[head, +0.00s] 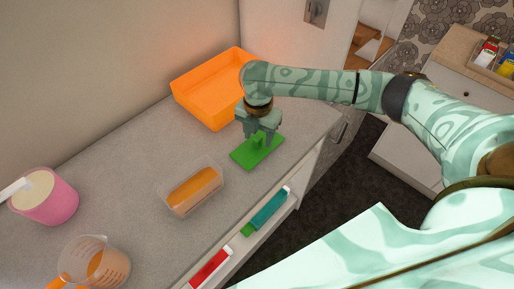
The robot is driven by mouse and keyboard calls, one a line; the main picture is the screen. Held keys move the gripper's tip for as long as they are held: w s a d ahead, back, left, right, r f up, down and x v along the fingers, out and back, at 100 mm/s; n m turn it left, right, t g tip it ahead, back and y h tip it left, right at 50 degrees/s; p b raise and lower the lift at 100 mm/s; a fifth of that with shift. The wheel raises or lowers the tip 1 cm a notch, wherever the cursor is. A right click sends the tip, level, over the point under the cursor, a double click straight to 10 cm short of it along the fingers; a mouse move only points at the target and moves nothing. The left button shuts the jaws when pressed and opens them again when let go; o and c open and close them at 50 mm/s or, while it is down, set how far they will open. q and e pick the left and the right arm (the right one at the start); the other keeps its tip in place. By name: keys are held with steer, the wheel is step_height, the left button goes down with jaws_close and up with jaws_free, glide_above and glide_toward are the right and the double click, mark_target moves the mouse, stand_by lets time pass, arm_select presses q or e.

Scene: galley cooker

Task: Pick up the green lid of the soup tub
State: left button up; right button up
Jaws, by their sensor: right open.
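The green lid (256,152) lies flat on the grey counter, in front of the orange tray. My right gripper (262,143) is open and points down over the lid's upper part, its fingers at or just above it. I cannot tell whether the fingers touch the lid. The soup tub (192,190), a clear box with orange soup in it, stands open on the counter to the left of and nearer than the lid. My left gripper is not in view.
An orange tray (207,91) stands behind the lid against the wall. A pink pot (48,197) and a clear measuring jug (97,264) stand at the left. Below the counter's front edge lie a red box (210,268) and a teal box (269,209).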

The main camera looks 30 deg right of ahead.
steer(key=shift+f, duration=0.15)
steer(key=c, duration=1.1)
steer(key=shift+o, duration=0.2)
